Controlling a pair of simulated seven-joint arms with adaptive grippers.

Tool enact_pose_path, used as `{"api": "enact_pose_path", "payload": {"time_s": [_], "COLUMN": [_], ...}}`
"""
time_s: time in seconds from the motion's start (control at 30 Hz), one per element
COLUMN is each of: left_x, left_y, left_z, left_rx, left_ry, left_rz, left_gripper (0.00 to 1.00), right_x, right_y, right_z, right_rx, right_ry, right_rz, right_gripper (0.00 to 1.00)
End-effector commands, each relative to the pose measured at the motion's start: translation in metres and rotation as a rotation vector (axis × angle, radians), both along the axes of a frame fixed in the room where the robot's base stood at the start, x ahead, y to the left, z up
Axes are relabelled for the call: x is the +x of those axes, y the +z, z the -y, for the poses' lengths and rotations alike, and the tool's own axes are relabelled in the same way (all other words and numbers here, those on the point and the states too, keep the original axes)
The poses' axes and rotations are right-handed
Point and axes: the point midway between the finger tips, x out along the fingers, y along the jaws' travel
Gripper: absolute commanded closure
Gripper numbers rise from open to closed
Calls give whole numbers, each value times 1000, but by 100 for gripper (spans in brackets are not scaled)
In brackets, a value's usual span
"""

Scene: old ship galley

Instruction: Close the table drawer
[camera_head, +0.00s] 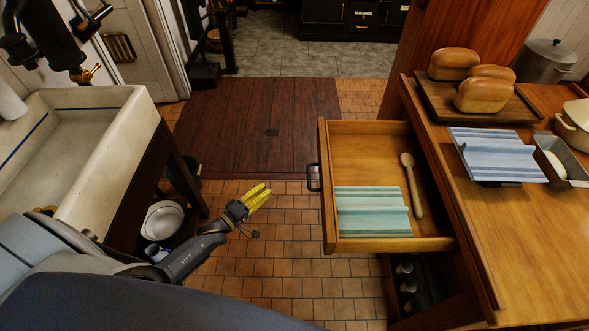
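The table drawer (323,190) is pulled out to the left from the wooden table (520,240). Its black handle (313,178) is on the left-facing front panel. In the drawer lie a green striped cloth (372,212) and a wooden spoon (413,186). My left gripper (264,192), with yellow fingers, is to the left of the drawer front, apart from the handle, over the tiled floor. Its fingers lie close together with nothing visible between them. My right gripper is not in view.
Bread loaves (482,95) on a board, a blue striped cloth (497,153) and a metal tin (557,160) are on the table. A white sink (135,120) stands at the left, with a white bowl (162,220) below. The floor between sink and drawer is clear.

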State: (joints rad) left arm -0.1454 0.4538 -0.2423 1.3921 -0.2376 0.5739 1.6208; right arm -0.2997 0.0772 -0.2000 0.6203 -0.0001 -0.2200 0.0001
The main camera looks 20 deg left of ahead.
Motion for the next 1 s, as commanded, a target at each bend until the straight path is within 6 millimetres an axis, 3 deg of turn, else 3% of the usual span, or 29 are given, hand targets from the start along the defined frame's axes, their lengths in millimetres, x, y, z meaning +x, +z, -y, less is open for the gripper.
{"api": "enact_pose_path", "payload": {"time_s": [0.1,0.23,0.53,1.0], "left_x": [-1,-3,5,76], "left_y": [21,28,31,41], "left_z": [10,12,16,49], "left_rx": [-189,-329,-423,-421], "left_ry": [-41,-66,-77,-76], "left_rz": [-10,-38,-69,-68], "left_gripper": [100,100,100,100], "right_x": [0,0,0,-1], "right_y": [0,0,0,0], "right_z": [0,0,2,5], "right_rx": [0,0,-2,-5], "right_ry": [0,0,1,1], "right_rz": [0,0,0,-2], "right_gripper": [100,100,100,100]}}
